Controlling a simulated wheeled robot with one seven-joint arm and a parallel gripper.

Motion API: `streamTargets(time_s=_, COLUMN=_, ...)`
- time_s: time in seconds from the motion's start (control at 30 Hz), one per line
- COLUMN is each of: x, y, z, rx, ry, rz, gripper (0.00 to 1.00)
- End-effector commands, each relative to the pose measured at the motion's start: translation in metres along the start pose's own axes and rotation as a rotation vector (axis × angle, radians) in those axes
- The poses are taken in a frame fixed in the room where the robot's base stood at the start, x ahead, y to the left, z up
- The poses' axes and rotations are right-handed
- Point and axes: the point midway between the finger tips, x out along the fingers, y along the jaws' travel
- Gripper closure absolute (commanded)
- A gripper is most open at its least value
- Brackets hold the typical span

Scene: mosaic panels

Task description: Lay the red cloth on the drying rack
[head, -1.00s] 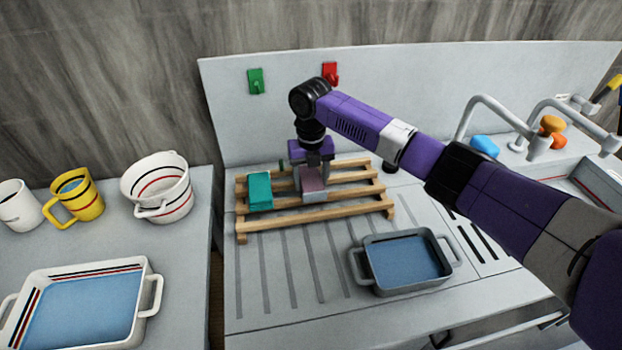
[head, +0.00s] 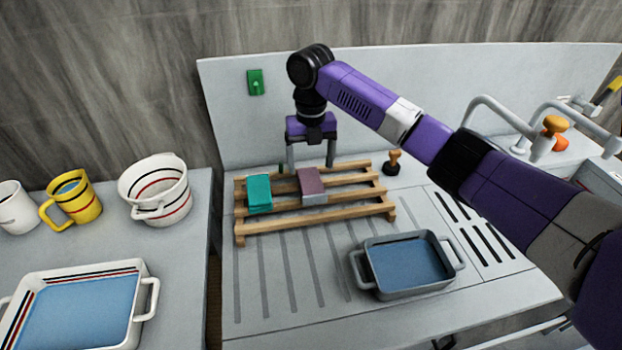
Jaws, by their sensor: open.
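A wooden slatted drying rack (head: 350,209) stands on the ribbed grey counter. A folded dull-red cloth (head: 311,181), with a paler front face, lies on its slats near the middle. A folded teal cloth (head: 260,193) lies on the rack to its left, with a gap between them. My gripper (head: 311,164) is above and behind the red cloth, its two fingers pointing down, spread apart and empty. It appears clear of the cloth.
A grey tub of water (head: 407,262) stands in front of the rack. A wooden-handled tool (head: 393,162) stands behind its right end. A green hook (head: 256,82) is on the backsplash. A white basin (head: 80,307), yellow mug (head: 75,199) and white pot (head: 157,190) stand left.

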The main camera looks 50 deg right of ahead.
Motion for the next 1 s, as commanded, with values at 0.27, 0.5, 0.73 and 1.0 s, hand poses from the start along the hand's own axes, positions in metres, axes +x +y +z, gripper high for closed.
streamTargets(time_s=0.27, x=-0.042, y=0.0, z=0.0, rx=0.0, ry=-0.002, rz=0.001, gripper=0.21)
streamTargets(time_s=0.5, x=-0.053, y=0.0, z=0.0, rx=0.0, ry=0.0, rz=0.0, gripper=0.21)
streamTargets(time_s=0.73, x=-0.052, y=0.0, z=0.0, rx=0.0, ry=0.0, rz=0.0, gripper=0.21)
streamTargets(time_s=1.0, x=-0.052, y=0.0, z=0.0, rx=0.0, ry=0.0, rz=0.0, gripper=0.21)
